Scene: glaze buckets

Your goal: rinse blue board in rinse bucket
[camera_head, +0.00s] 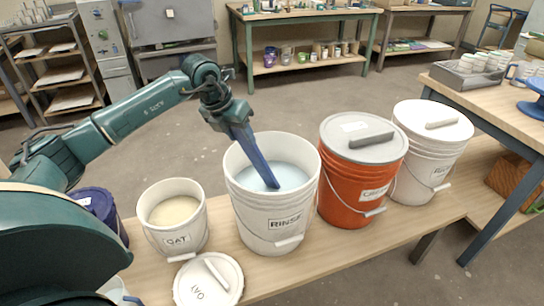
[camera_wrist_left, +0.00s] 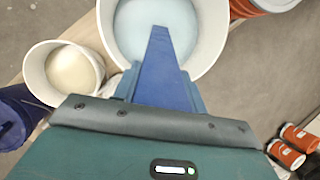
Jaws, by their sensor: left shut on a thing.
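The rinse bucket (camera_head: 268,215) is white, labelled RINSE, and holds pale blue liquid. It stands open on the bench in the middle of the head view, and shows at the top of the left wrist view (camera_wrist_left: 205,30). My left gripper (camera_head: 237,122) is above the bucket's rim, shut on the blue board (camera_head: 259,160). The board slants down into the bucket, and its lower end meets the liquid; how deep it goes I cannot tell. In the left wrist view the board (camera_wrist_left: 160,75) points away from the fingers over the liquid. My right gripper is not in view.
An open white OAT bucket (camera_head: 180,238) stands left of the rinse bucket, its lid (camera_head: 208,282) lying in front. A lidded orange bucket (camera_head: 345,190) and a lidded white bucket (camera_head: 425,165) stand to the right. A dark blue bucket (camera_head: 103,212) is far left.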

